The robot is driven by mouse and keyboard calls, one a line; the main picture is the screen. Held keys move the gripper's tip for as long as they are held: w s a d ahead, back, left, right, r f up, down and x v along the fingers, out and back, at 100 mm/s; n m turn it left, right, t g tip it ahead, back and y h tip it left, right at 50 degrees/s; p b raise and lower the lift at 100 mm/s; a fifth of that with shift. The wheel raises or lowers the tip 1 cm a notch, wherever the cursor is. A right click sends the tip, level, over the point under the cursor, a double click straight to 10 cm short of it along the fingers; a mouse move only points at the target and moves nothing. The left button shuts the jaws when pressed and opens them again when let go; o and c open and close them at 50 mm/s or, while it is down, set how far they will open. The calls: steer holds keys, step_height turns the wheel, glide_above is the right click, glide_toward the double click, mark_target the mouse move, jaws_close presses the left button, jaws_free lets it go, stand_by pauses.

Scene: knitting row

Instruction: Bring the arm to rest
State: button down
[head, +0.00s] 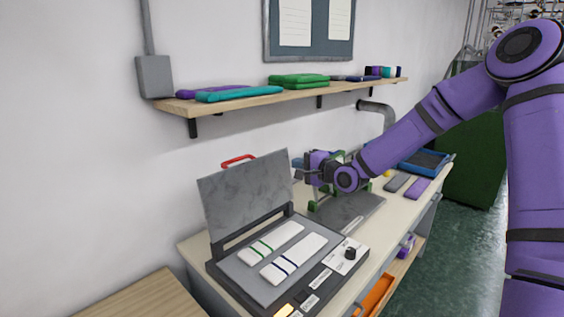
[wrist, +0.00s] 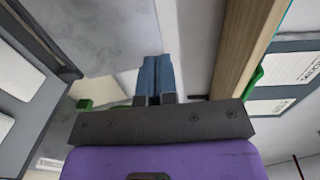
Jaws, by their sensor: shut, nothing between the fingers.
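My purple arm reaches in from the right of the head view and bends down over the workbench (head: 355,238). My gripper (head: 298,173) is at the end of it, above the bench and behind the open machine's right side, pointing left toward the wall. In the wrist view my gripper's blue fingers (wrist: 156,68) lie side by side, shut with nothing between them. The raised grey lid (wrist: 105,35) shows to their left and the wooden shelf (wrist: 245,45) to their right.
The open machine (head: 285,255) holds two white panels. The shelf (head: 235,101) above carries folded purple, teal and green pieces. A grey plate (head: 350,208) lies below my wrist. A blue tray (head: 425,160) and two flat bars are at the bench's far end.

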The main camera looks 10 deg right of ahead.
steer(key=s+d+r+n+g+h, duration=0.2)
steer(key=s+r+n+g+h, duration=0.1)
steer(key=s, duration=1.2)
steer(key=s+d+r+n+g+h, duration=0.3)
steer(key=s+r+n, duration=0.1)
steer(key=s, duration=1.1)
steer(key=s+d+r+n+g+h, duration=0.2)
steer(key=s+r, duration=0.4)
steer(key=s, duration=0.9)
steer(key=shift+d+n+g+h, duration=0.4)
steer(key=shift+n+h, duration=0.4)
steer(key=shift+n, duration=0.2)
